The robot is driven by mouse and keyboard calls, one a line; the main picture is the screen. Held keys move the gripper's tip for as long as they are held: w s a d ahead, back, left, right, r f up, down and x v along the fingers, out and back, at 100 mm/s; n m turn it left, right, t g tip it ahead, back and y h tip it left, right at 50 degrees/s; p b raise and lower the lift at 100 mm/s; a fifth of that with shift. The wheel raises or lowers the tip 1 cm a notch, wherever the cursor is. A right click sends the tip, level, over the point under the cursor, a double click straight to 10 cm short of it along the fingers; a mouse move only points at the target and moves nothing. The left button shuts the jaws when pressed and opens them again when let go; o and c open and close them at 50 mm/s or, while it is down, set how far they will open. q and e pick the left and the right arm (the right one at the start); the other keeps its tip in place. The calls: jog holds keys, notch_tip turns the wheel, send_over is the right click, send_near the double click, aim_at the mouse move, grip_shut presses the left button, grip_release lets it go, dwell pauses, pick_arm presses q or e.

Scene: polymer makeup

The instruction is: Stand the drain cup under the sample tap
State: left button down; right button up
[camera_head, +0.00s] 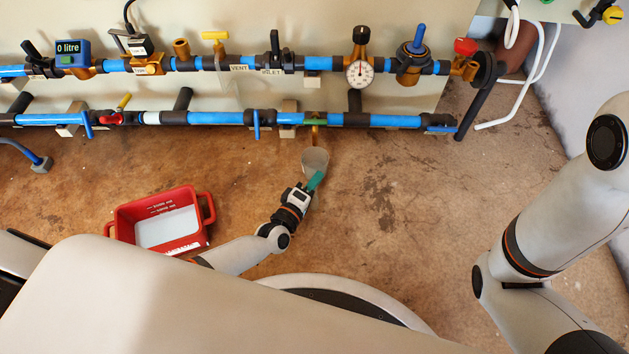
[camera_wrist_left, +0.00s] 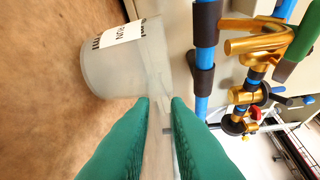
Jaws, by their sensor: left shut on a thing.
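The drain cup (camera_head: 315,159) is a pale grey, translucent cup in the head view, just below the sample tap in the picture. My left gripper (camera_head: 315,181) has green fingers and is shut on the cup's near side. In the left wrist view the cup (camera_wrist_left: 118,72) carries a white label and lies beyond the fingers (camera_wrist_left: 160,103). The sample tap (camera_head: 315,134) is a brass spout under a green section of the lower pipe. Its brass body (camera_wrist_left: 253,44) and green handle (camera_wrist_left: 300,42) show in the wrist view, apart from the cup. Whether the cup touches the floor is unclear.
A red tub (camera_head: 195,239) with pale contents stands on the floor left of my left arm. Blue pipes (camera_head: 205,118) with valves and a gauge (camera_head: 360,73) run along the wall. My right arm is at right, its gripper out of view. The brown floor (camera_head: 410,200) between is clear.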

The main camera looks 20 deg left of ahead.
pick_arm(q)
jog(key=shift+f+b, duration=0.6)
jog(key=shift+f, duration=0.15)
dwell(0.3)
jog(key=c, duration=1.3)
grip_release()
jog(key=p+v, duration=0.5)
jog(key=v, duration=0.6)
jog(key=shift+r, duration=0.1)
jog(key=shift+s+a, duration=0.15)
jog(key=shift+s, duration=0.35)
